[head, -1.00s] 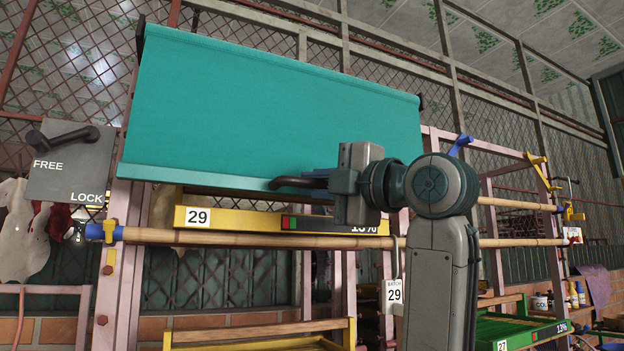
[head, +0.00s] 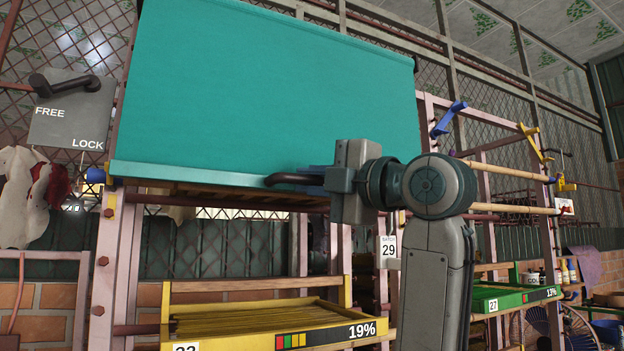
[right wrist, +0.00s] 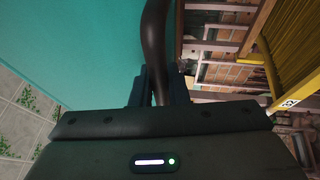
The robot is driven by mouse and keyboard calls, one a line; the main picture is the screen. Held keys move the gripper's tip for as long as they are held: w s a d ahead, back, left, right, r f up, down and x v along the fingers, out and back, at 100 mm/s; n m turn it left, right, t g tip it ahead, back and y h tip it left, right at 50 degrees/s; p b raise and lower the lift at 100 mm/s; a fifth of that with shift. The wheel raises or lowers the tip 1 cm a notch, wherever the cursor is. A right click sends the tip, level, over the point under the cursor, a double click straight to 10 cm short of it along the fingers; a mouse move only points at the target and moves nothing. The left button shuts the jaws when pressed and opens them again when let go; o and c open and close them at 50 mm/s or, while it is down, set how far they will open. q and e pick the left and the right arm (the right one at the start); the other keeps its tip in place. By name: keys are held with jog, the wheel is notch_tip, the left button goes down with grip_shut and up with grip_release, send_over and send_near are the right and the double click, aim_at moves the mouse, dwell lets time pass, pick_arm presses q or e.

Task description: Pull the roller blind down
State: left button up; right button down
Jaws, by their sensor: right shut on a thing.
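The teal roller blind (head: 260,90) hangs in front of the rack, its top edge partly cut off by the head view. Its light bottom bar (head: 190,176) tilts slightly in the picture. A dark curved handle (head: 284,180) is at the bar's right part; it also shows in the right wrist view (right wrist: 156,35). My right gripper (head: 316,180) is shut on this handle, its fingers on either side of it in the right wrist view (right wrist: 157,88). My left gripper is out of view.
A grey FREE/LOCK plate (head: 70,118) with a dark lever (head: 65,86) stands left of the blind. A yellow tray (head: 270,318) marked 19% sits below, and a green tray (head: 500,298) at right. A blue bracket (head: 450,116) is on the rack post.

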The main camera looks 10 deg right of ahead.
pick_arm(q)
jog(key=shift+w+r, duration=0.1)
pick_arm(e)
jog(key=shift+f, duration=0.1)
jog(key=c, duration=1.4)
grip_release()
jog(key=shift+d, duration=0.1)
jog(key=shift+s, duration=0.1)
